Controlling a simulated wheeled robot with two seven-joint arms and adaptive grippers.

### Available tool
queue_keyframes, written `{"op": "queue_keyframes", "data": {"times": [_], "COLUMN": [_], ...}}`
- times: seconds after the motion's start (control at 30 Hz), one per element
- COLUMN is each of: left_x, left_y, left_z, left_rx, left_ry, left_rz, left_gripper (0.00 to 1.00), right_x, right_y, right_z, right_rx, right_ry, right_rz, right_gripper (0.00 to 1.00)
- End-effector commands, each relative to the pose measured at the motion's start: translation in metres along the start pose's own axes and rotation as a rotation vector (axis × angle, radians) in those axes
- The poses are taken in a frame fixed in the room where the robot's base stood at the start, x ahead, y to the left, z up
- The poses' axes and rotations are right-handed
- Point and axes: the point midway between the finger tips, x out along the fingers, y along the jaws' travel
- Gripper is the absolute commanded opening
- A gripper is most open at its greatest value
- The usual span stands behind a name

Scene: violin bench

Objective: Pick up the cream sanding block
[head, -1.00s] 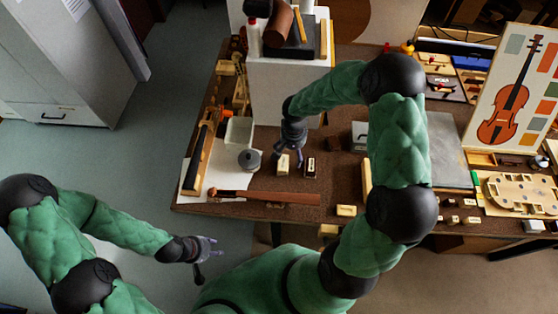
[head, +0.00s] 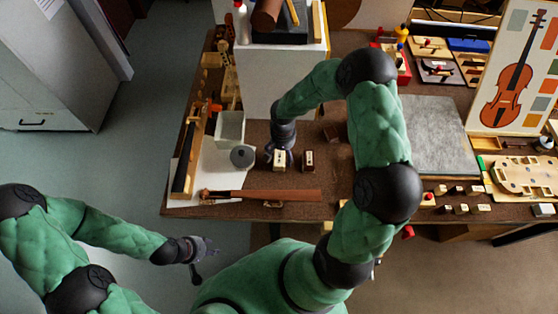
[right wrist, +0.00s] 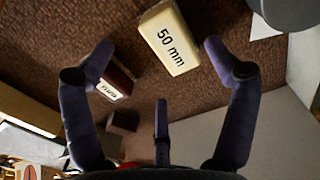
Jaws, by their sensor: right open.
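The cream sanding block (head: 280,161) stands on the brown bench top, left of a dark brown block. In the right wrist view the cream block (right wrist: 168,38) shows the print "50 mm" on one face. My right gripper (head: 279,153) is right at the cream block in the head view, its fingers partly over it. In the right wrist view my right gripper (right wrist: 158,70) has its fingers spread apart, with the block beyond and between the tips and nothing held. My left gripper (head: 208,247) hangs empty off the bench's front left, fingers apart.
The dark brown block (head: 308,159) stands close on the right of the cream one. A round grey pot (head: 242,156) is close on the left. A violin neck (head: 265,195) lies in front. A white box stand (head: 278,85) rises behind.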

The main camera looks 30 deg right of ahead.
Motion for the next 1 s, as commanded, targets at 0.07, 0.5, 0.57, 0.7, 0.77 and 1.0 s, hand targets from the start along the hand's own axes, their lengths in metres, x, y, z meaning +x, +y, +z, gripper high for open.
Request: {"op": "queue_keyframes", "data": {"times": [0.07, 0.5, 0.57, 0.7, 0.77, 1.0], "left_x": [0.002, 0.012, 0.012, 0.012, 0.012, 0.012], "left_y": [-0.001, -0.004, -0.004, -0.004, -0.004, -0.004], "left_z": [0.0, -0.001, -0.001, -0.001, -0.001, -0.001], "left_rx": [0.0, 0.0, 0.0, 0.0, 0.0, 0.0], "left_ry": [0.0, 0.0, 0.0, 0.0, 0.0, 0.0], "left_rz": [0.0, 0.0, 0.0, 0.0, 0.0, 0.0], "left_gripper": [0.4, 0.4, 0.4, 0.4, 0.4, 0.4], "right_x": [0.006, 0.054, 0.056, 0.055, 0.055, 0.055], "right_y": [0.0, -0.004, -0.003, -0.003, -0.003, -0.003], "right_z": [-0.001, -0.008, -0.008, -0.008, -0.008, -0.008], "right_rx": [0.002, 0.001, 0.001, 0.001, 0.001, 0.001], "right_ry": [0.001, 0.0, 0.001, 0.001, 0.001, 0.001], "right_rz": [-0.001, -0.001, -0.001, -0.001, -0.001, -0.001], "right_gripper": [0.87, 0.87, 0.87, 0.87, 0.87, 0.24]}}
